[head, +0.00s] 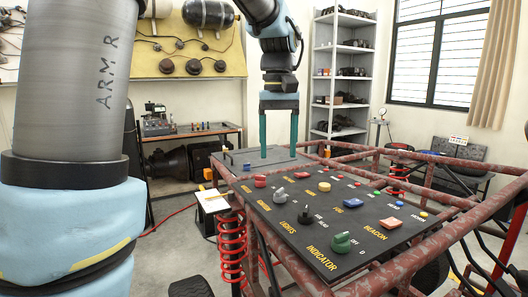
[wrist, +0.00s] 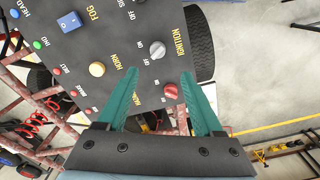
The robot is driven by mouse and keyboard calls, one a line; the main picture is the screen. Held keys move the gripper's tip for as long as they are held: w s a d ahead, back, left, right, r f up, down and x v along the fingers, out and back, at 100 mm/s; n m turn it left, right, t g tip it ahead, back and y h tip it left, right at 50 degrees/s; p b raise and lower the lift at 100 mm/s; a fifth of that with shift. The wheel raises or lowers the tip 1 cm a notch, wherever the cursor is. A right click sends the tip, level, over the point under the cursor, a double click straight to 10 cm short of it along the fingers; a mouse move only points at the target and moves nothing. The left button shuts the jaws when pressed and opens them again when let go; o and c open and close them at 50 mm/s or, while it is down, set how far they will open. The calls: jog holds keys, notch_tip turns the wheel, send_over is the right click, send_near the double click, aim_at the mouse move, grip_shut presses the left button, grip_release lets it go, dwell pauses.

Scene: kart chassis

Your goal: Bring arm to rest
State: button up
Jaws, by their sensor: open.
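My arm reaches down from the top in the head view, and my gripper (head: 279,150) hangs over the far end of the black control panel (head: 300,218). Its two green fingers are apart with nothing between them. In the wrist view my gripper (wrist: 165,92) is also open and empty, with its fingertips over the panel (wrist: 130,40) near the ignition and horn labels. A red knob (wrist: 173,90) and a grey knob (wrist: 157,49) show by the right finger. Whether the fingertips touch anything cannot be told.
A rusty red tube frame (head: 420,162) surrounds the panel. A green indicator knob (head: 342,241) is at its near end. A workbench (head: 185,132) and metal shelves (head: 340,75) stand behind. Red coil springs (head: 231,250) are at the frame's left. Grey floor (head: 165,245) is open at left.

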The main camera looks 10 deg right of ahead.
jog(key=shift+t, duration=0.3)
jog(key=a+f, duration=0.1)
jog(key=a, duration=0.1)
jog(key=w+a+f, duration=0.1)
jog(key=a+f, duration=0.3)
jog(key=shift+w+f, duration=0.15)
jog(key=shift+w, duration=0.1)
jog(key=s+a+f, duration=0.3)
jog(key=a+f, duration=0.4)
jog(key=a, duration=0.1)
jog(key=s+a+f+t, duration=0.1)
jog(key=s+a+f, duration=0.3)
jog(key=a+f, duration=0.3)
jog(key=shift+a, duration=0.8)
jog(key=shift+f, duration=0.1)
